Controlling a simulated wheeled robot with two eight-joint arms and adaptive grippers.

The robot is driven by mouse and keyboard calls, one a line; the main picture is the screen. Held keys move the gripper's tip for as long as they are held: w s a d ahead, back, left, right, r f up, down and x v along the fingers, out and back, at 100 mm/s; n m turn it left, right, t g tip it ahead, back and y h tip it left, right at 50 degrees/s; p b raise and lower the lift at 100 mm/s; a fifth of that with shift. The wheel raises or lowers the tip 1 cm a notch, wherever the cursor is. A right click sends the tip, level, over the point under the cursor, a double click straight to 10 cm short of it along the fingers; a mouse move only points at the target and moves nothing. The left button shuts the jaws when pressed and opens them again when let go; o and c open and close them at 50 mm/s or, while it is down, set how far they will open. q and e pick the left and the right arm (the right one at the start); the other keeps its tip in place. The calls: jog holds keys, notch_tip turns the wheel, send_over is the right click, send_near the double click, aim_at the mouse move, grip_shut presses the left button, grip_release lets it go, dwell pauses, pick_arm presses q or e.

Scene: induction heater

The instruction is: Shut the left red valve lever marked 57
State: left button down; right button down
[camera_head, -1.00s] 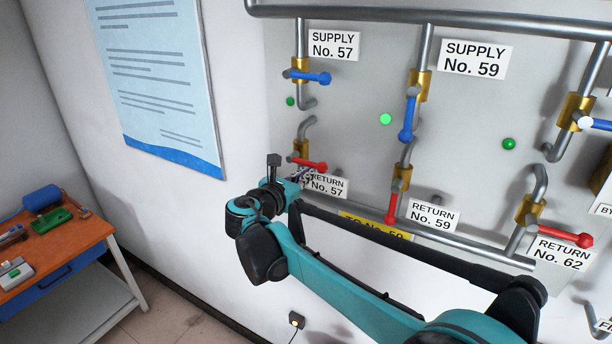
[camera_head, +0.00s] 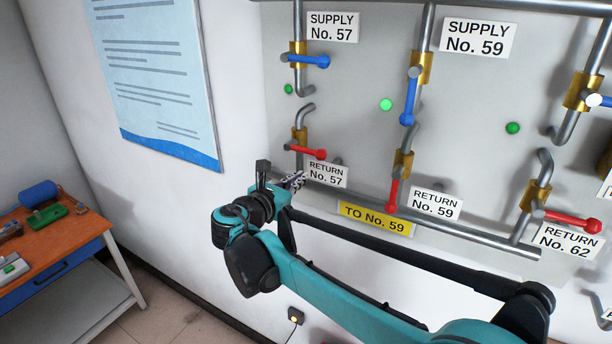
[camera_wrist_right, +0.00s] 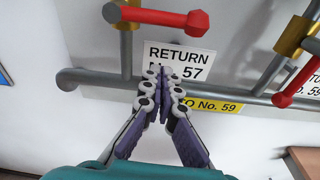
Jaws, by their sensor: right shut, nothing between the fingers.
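The red valve lever of Return No. 57 (camera_head: 309,153) points right, across its vertical pipe, dipping slightly in the head view. In the right wrist view the lever (camera_wrist_right: 165,18) lies roughly level at the top, its knob at the right end. The label Return No. 57 (camera_head: 326,174) is below it. My right gripper (camera_head: 297,180) is just below the lever, apart from it. In the wrist view its closed, empty fingertips (camera_wrist_right: 160,75) overlap the label. My left gripper is not in view.
The blue Supply No. 57 lever (camera_head: 310,60) points right above. The red Return No. 59 lever (camera_head: 393,194) hangs down along its pipe. A horizontal pipe (camera_wrist_right: 95,78) runs behind my fingers. The yellow sign (camera_head: 376,219) is to the right. A workbench (camera_head: 50,245) stands at left.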

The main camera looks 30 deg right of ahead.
jog(key=v, duration=0.6)
jog(key=shift+s+a+r, duration=0.1)
